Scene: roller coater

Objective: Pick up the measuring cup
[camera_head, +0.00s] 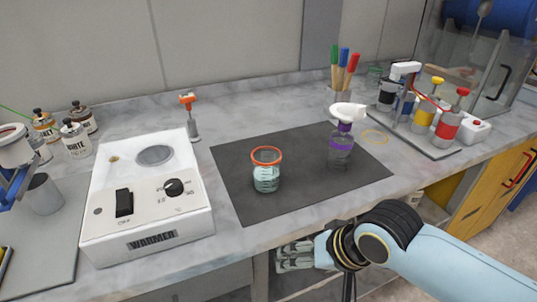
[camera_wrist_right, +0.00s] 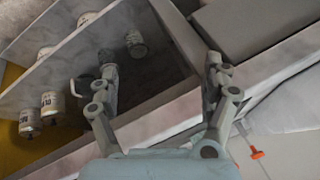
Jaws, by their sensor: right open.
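The measuring cup (camera_head: 266,180) is a clear beaker with a red-orange rim and pale teal markings or contents. It stands upright on the dark mat (camera_head: 235,200), left of the mat's middle. My right gripper (camera_head: 280,262) is in front of and below the counter's front edge, nearer to me than the cup and apart from it. In the right wrist view the right gripper (camera_wrist_right: 161,65) has its fingers spread with nothing between them. The cup cannot be made out in that view. My left gripper is not in view.
A white warmer (camera_head: 150,205) stands left of the mat. A purple-banded bottle (camera_head: 341,155) stands on the mat's right part. Behind are a brush holder (camera_head: 340,97) and a rack with colored bottles (camera_head: 447,128). The counter edge lies between gripper and cup. Shelf cans (camera_wrist_right: 50,105) show in the wrist view.

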